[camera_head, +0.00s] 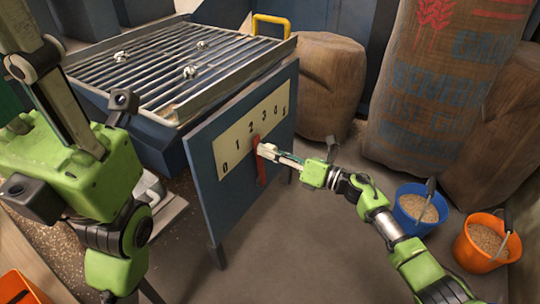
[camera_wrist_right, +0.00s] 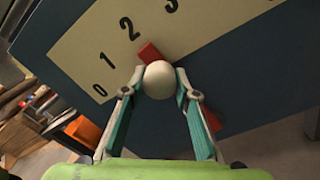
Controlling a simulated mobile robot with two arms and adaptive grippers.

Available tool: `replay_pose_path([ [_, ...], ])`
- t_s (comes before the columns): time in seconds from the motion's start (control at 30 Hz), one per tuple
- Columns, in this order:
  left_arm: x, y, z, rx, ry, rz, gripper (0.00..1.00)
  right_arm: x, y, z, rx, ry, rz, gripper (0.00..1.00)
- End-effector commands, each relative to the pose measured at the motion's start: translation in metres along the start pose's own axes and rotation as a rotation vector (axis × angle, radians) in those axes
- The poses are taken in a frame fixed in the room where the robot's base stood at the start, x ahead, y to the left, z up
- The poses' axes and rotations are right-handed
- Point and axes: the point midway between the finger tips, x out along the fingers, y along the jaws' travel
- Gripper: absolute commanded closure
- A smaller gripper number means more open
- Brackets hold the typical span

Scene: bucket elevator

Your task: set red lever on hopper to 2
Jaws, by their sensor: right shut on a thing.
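The red lever (camera_head: 256,143) is on the hopper's blue side panel (camera_head: 225,232), in front of a cream scale (camera_head: 238,147) numbered 0 to 5. In the right wrist view, the lever's red tip (camera_wrist_right: 148,51) points at about the 2, and its pale round knob (camera_wrist_right: 160,80) sits between my fingers. My right gripper (camera_head: 267,151) is shut on the knob, and it also shows in the wrist view (camera_wrist_right: 160,92). The lever's red lower part (camera_head: 262,172) hangs below the gripper. My left arm (camera_head: 75,165) fills the left foreground; its finger opening is unclear.
The hopper's metal grate (camera_head: 175,75) lies behind the panel, with a yellow handle (camera_head: 271,20) at the back. Grain sacks (camera_head: 440,85) stand at the back right. A blue bucket (camera_head: 417,208) and an orange bucket (camera_head: 483,240) stand at the right. The front floor is clear.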

Motion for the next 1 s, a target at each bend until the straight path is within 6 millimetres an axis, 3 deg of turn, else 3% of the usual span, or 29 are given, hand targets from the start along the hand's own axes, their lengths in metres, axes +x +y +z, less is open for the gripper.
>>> replay_pose_path([
  [0.27,0.001,0.000,-0.001,0.000,0.004,0.001,0.72,-0.001,-0.001,0.003,-0.004,-0.004,-0.004,1.00],
  [0.3,0.002,0.000,-0.001,0.000,0.004,0.001,0.72,-0.001,-0.001,0.003,-0.004,-0.004,-0.004,0.67],
  [0.37,0.002,0.000,-0.001,0.000,0.005,0.001,0.72,-0.001,-0.001,0.002,-0.004,-0.004,-0.004,0.55],
  [0.77,0.003,-0.001,-0.003,0.001,0.012,-0.001,0.72,-0.005,-0.001,0.001,-0.003,-0.001,-0.003,0.55],
  [1.0,0.002,0.000,-0.002,0.000,0.008,-0.001,0.72,-0.046,-0.002,0.000,-0.003,0.001,-0.006,0.55],
])
